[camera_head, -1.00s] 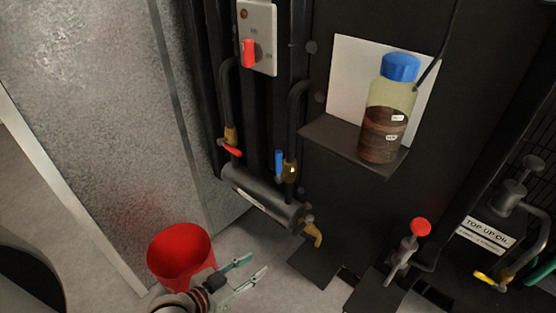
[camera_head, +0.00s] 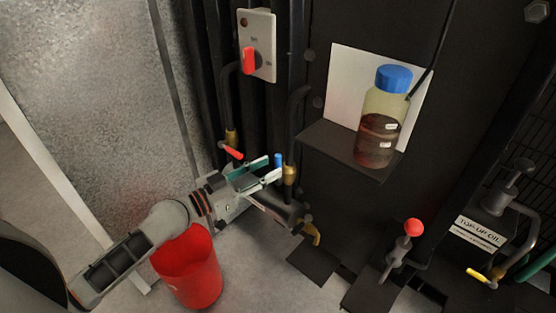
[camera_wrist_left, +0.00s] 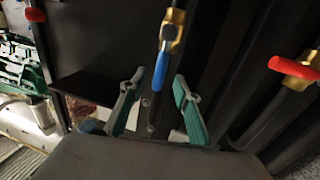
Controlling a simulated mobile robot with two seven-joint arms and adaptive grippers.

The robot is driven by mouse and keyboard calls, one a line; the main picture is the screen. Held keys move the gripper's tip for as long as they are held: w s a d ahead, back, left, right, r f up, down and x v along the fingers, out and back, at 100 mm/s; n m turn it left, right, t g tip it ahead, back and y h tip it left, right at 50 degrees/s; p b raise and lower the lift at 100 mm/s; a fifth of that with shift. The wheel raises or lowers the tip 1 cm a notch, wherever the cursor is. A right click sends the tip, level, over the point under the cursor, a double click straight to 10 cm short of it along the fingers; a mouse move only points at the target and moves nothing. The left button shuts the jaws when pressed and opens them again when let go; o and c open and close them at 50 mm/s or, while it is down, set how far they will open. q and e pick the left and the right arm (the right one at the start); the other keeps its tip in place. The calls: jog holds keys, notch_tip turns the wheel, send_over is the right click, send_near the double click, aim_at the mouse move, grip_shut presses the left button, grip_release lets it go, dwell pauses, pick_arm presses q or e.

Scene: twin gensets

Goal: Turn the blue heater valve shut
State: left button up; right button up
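The blue heater valve handle (camera_head: 278,160) sits on a brass valve body (camera_head: 290,173) on a black hose above the dark heater cylinder (camera_head: 286,211). In the left wrist view the blue handle (camera_wrist_left: 161,70) hangs down in line with its hose, between the fingers and beyond their tips. My left gripper (camera_head: 272,169) is open, with its two green-tipped fingers pointing at the handle; its fingers also show in the left wrist view (camera_wrist_left: 157,82). I cannot tell whether a finger touches the handle. My right gripper is not in view.
A red-handled valve (camera_head: 234,153) is left of the blue one. A switch box (camera_head: 257,45) is above, and a bottle (camera_head: 382,118) stands on a shelf (camera_head: 338,147) to the right. A red bucket (camera_head: 190,270) stands on the floor below my left arm.

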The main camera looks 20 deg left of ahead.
aim_at(275, 165)
pick_arm(q)
jog(key=shift+p+x, duration=0.5)
jog(key=shift+x, duration=1.6)
grip_shut()
jog(key=shift+f, duration=0.1)
